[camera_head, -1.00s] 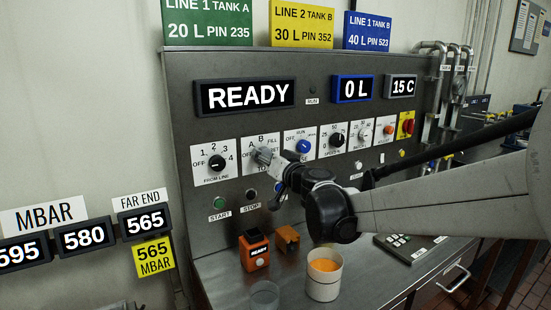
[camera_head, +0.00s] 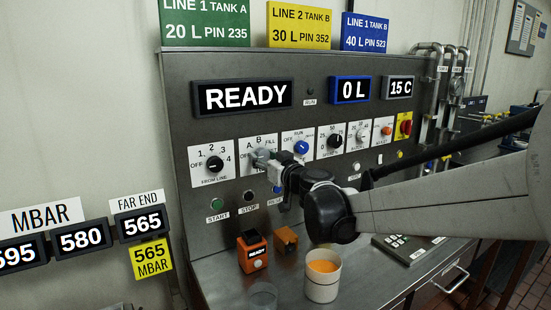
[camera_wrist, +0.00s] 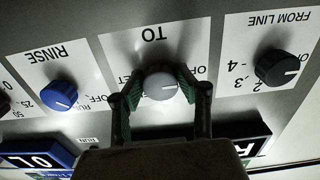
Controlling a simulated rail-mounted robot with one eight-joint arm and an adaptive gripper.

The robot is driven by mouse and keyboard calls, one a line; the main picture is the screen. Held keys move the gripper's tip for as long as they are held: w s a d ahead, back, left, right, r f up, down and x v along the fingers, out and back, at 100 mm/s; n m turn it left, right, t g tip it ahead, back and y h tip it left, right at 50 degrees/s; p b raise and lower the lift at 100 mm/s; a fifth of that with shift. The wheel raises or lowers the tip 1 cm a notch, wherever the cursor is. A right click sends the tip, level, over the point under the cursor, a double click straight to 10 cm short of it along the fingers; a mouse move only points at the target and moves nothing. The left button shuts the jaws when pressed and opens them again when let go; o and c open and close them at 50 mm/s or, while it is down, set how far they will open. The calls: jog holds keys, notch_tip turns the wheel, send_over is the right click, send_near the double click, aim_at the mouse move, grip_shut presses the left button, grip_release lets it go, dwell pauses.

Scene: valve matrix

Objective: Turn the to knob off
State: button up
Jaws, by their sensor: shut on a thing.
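The light grey TO knob (camera_wrist: 160,86) sits on its white TO plate (camera_wrist: 155,45) in the wrist view, which shows the panel upside down. My gripper (camera_wrist: 160,90) is shut on the knob, with one green-padded finger on each side. The knob's mark points right, toward the side of the partly hidden OFF label. In the head view my gripper (camera_head: 262,158) covers the knob and much of the TO plate, so the knob's setting cannot be read there.
The black FROM LINE knob (camera_head: 214,164) is to the left and the blue RINSE knob (camera_head: 301,147) to the right. START (camera_head: 217,204) and STOP (camera_head: 249,197) buttons lie below. A white cup (camera_head: 322,285) and an orange device (camera_head: 252,252) stand on the bench.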

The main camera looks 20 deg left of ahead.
jog(key=o, duration=1.2)
jog(key=shift+c, duration=0.2)
jog(key=shift+s, duration=0.1)
jog(key=v, duration=1.2)
jog(key=s+d+f+m+g+h, duration=0.1)
jog(key=s+d+f+m+h, duration=0.2)
jog(key=s+d, duration=0.6)
jog(key=s+d+f+m+g+h, duration=0.2)
jog(key=s+d+f+h, duration=0.3)
jog(key=d, duration=1)
jog(key=s+d+f+m+g+h, duration=0.2)
jog(key=s+d+f+m+h, duration=0.2)
jog(key=s+d+f, duration=0.3)
jog(key=s+d+h, duration=0.1)
jog(key=s+d, duration=0.4)
jog(key=s, duration=0.2)
jog(key=shift+f, duration=0.35)
